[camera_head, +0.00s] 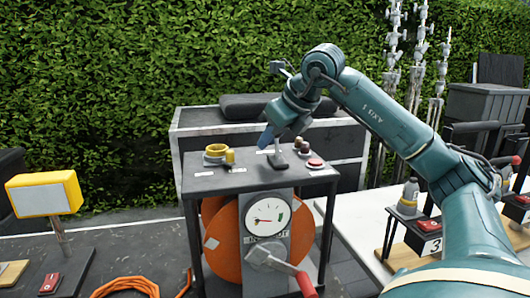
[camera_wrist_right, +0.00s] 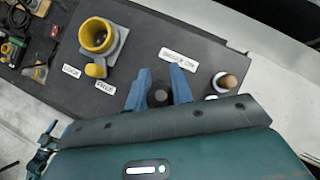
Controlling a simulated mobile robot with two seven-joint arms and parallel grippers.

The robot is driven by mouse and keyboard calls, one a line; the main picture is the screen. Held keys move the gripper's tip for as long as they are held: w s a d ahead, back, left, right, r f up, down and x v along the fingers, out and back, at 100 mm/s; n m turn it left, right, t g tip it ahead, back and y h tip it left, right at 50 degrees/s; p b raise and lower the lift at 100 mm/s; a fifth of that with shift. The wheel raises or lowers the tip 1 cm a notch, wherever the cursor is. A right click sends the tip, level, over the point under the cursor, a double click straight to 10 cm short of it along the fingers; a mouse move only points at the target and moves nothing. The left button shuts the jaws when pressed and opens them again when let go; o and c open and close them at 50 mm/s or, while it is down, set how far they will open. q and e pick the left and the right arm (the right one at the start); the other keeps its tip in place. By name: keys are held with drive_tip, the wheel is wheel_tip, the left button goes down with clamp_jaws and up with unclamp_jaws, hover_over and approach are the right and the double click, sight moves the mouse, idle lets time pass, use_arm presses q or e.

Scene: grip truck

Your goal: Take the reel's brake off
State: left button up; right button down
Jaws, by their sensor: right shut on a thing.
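The orange reel (camera_head: 226,240) sits under a dark-topped stand (camera_head: 215,184), behind a round gauge and a red-handled crank. A short lever with a dark top (camera_head: 277,158) stands on the stand top. My right gripper (camera_head: 267,138) comes down over it from above. In the right wrist view, the blue fingers of my right gripper (camera_wrist_right: 160,87) are on both sides of the dark lever top (camera_wrist_right: 159,97), shut on it. A white label (camera_wrist_right: 178,58) lies just beyond the fingers; its print is hard to read. My left gripper is not in view.
A yellow ring socket (camera_head: 216,151) and small yellow plug stand left of the lever. Small knobs (camera_head: 303,146) and a red button (camera_head: 315,163) are to its right. A yellow lamp box (camera_head: 44,194) stands far left.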

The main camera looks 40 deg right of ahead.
drive_tip(key=shift+s+a+f+t+b, duration=0.15)
drive_tip(key=shift+s+f+t+b, duration=0.15)
drive_tip(key=shift+t+b, duration=0.35)
drive_tip(key=t+b, duration=0.1)
drive_tip(key=b, duration=0.1)
drive_tip(key=s+t+h+b, duration=0.1)
drive_tip(key=b, duration=0.2)
drive_tip(key=shift+a+r+n, duration=0.1)
drive_tip(key=shift+a+n, duration=0.2)
drive_tip(key=shift+s+a+t+h+b, duration=0.15)
drive_tip(key=shift+t+h+b, duration=0.2)
drive_tip(key=shift+b, duration=0.25)
drive_tip(key=shift+s+a+r+n+t+h+b, duration=0.1)
drive_tip(key=shift+s+n+t+h+b, duration=0.2)
drive_tip(key=shift+t+b, duration=0.7)
drive_tip(key=b, duration=0.2)
drive_tip(key=t+b, duration=0.1)
drive_tip(key=shift+s+a+r+h+b, duration=0.2)
drive_tip(key=shift+s+h+b, duration=0.05)
drive_tip(key=shift+s+b, duration=0.15)
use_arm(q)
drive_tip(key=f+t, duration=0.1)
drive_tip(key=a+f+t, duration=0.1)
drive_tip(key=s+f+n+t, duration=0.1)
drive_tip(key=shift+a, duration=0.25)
use_arm(e)
drive_tip(key=shift+r, duration=0.15)
drive_tip(key=c, duration=1.2)
unclamp_jaws()
drive_tip(key=shift+c, duration=0.2)
